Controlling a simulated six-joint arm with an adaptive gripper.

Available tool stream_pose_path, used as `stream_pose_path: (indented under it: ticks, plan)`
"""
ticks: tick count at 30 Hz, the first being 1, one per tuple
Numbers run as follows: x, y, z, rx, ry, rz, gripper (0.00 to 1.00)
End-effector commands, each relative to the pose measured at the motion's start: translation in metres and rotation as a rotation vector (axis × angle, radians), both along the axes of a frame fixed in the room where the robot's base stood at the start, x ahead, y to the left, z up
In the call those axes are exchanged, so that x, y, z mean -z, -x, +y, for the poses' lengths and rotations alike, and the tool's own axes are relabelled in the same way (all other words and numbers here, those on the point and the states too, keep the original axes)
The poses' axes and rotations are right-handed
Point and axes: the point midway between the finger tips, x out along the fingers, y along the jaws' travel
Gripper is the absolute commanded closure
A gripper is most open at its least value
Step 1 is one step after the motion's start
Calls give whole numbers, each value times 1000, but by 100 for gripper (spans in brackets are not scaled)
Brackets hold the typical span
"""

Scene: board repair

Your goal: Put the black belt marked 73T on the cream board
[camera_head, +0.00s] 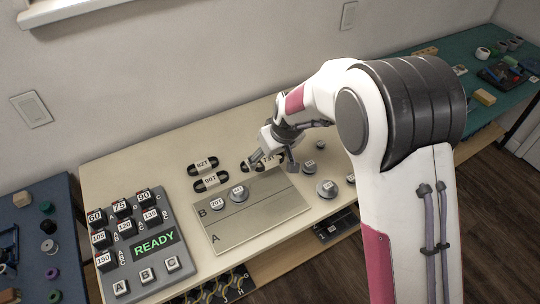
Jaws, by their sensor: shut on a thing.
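The black belt with the label 73T (268,161) lies at the back of the table, just behind the cream board (262,223). My gripper (274,164) is over this belt with its fingers on either side, shut on it. The fingers hide part of the belt, and I cannot tell whether it is lifted off the table. The board has areas marked A and B. Two grey pulleys stand on it at the back left, a pulley marked 20T (216,203) and a larger one (239,192) with a label too small to read surely.
Black belts marked 82T (203,165) and 90T (211,181) lie left of my gripper. Loose grey pulleys (327,188) stand right of the board. A grey button panel (142,260) with a READY display is at the left. The board's front area is clear.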

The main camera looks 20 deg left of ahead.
Motion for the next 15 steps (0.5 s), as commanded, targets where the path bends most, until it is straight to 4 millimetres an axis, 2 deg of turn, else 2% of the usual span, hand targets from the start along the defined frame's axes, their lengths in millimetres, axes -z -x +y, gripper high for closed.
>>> stream_pose_path:
  ticks: [15]
  plan:
    - [31, 0, 0, 0, 1, 1, 55]
